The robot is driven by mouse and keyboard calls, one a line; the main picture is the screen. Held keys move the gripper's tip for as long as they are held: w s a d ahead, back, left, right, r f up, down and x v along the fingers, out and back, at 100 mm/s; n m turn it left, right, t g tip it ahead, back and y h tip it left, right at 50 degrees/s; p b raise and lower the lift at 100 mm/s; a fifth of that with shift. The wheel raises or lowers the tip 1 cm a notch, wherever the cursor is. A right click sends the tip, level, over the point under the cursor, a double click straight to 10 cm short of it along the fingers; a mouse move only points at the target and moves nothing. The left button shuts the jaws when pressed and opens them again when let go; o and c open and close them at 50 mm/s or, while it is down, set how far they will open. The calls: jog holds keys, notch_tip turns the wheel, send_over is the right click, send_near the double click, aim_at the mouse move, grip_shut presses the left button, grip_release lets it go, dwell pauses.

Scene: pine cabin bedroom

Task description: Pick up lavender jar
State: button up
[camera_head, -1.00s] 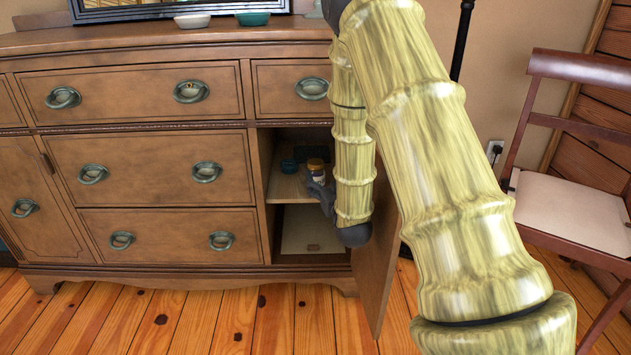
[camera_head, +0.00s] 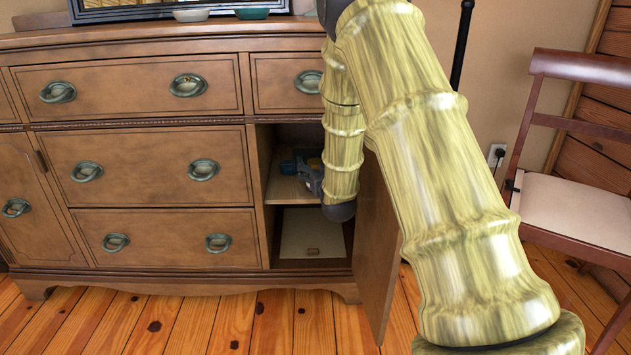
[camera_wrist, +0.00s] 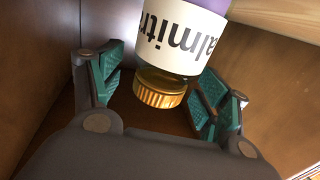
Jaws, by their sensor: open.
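The lavender jar (camera_wrist: 183,38) shows in the wrist view with a purple body, a white label with black lettering and a gold ribbed lid. It appears upside down there. My gripper (camera_wrist: 160,92) is open, with one teal-padded finger on each side of the lid; I see no clear contact. In the head view my gripper (camera_head: 309,178) is inside the open cabinet compartment, above its shelf (camera_head: 284,190). The jar is mostly or wholly hidden there behind my arm and gripper.
The compartment walls are close around. A chair (camera_head: 570,205) stands at the right, and two dishes are on the dresser top.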

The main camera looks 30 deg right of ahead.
jog(key=shift+w, duration=0.15)
jog(key=c, duration=1.2)
jog(key=shift+r, duration=0.1)
jog(key=shift+r, duration=0.1)
